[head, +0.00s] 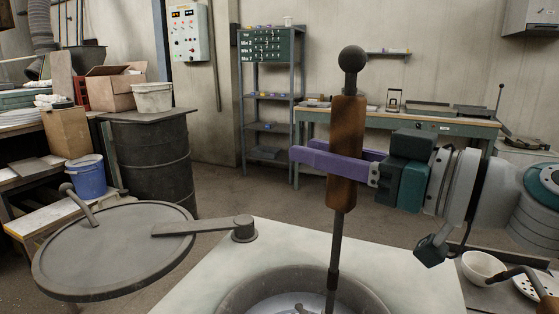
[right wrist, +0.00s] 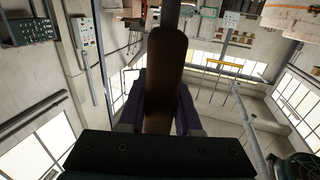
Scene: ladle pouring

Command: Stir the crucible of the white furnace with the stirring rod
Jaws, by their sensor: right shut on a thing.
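The stirring rod (head: 347,130) has a brown handle, a dark ball at its top and a dark shaft, and stands nearly upright. My right gripper (head: 303,150), with purple fingers, is shut on the brown handle. In the right wrist view the handle (right wrist: 165,75) lies between the fingers. The white furnace (head: 230,285) is at the bottom of the head view. Its round crucible opening (head: 262,295) is uncovered, and the rod's shaft runs down into it. The rod's lower tip is cut off by the picture's edge. My left gripper is not in view.
The round furnace lid (head: 115,250) is swung out to the left on its arm. A white bowl (head: 483,268) and a dark-handled tool (head: 520,275) are at the right. A black drum (head: 150,160), a blue bucket (head: 86,177) and a workbench (head: 420,125) stand farther back.

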